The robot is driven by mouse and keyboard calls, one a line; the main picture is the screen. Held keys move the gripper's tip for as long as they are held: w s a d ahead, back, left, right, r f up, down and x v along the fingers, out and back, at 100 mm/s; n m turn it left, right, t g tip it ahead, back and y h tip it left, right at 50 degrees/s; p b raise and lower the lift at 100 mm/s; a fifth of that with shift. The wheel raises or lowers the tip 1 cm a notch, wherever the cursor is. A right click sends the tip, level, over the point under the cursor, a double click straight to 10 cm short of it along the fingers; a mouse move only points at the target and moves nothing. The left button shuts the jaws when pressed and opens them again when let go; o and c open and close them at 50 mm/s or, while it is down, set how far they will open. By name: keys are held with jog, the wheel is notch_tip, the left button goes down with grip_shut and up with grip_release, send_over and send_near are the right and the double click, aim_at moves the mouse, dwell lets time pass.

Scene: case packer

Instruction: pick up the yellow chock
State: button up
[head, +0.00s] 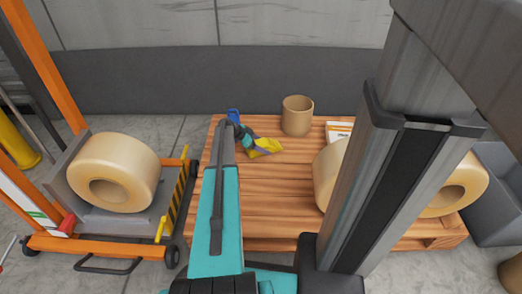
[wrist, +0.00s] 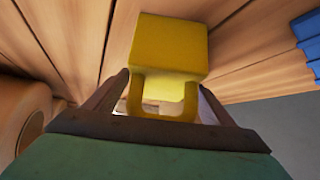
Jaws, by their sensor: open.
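The yellow chock (wrist: 170,45) is a yellow block with a loop handle (wrist: 160,108) in the wrist view, on or against wooden boards. My gripper (wrist: 162,88) is open, with a dark finger on each side of the handle. I cannot tell whether either finger touches it. In the head view my gripper (head: 242,132) is over the far left part of the wooden pallet (head: 285,190). A yellow and grey shape (head: 266,146) shows just right of it; I cannot tell whether this is the chock.
A blue object (head: 233,115) stands at the pallet's far left edge. A brown tube (head: 297,115) stands to the right of my gripper. Large tan rolls sit on the pallet's right part, partly hidden by my column. An orange-framed cart (head: 110,245) with a roll (head: 128,160) stands left.

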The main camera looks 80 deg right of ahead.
aim_at(267, 141)
jog(key=shift+c, duration=0.6)
jog(key=c, duration=1.6)
jog(key=shift+r, duration=0.1)
jog(key=shift+r+p, duration=0.3)
jog(key=shift+r, duration=0.15)
notch_tip(267, 141, up, 3)
jog(key=shift+f+p, duration=0.1)
jog(key=shift+p, duration=0.65)
jog(key=s+a+p, duration=0.1)
jog(key=s+a, duration=0.1)
jog(key=a, duration=0.3)
jog(key=s+a+p, duration=0.1)
jog(key=s+a, duration=0.1)
jog(key=a, duration=0.2)
jog(key=s+a+r+p, duration=0.1)
jog(key=s+a, duration=0.1)
jog(key=a, duration=0.3)
jog(key=shift+s+a+r+p, duration=0.1)
jog(key=shift+a+p, duration=0.2)
jog(key=shift+a, duration=0.05)
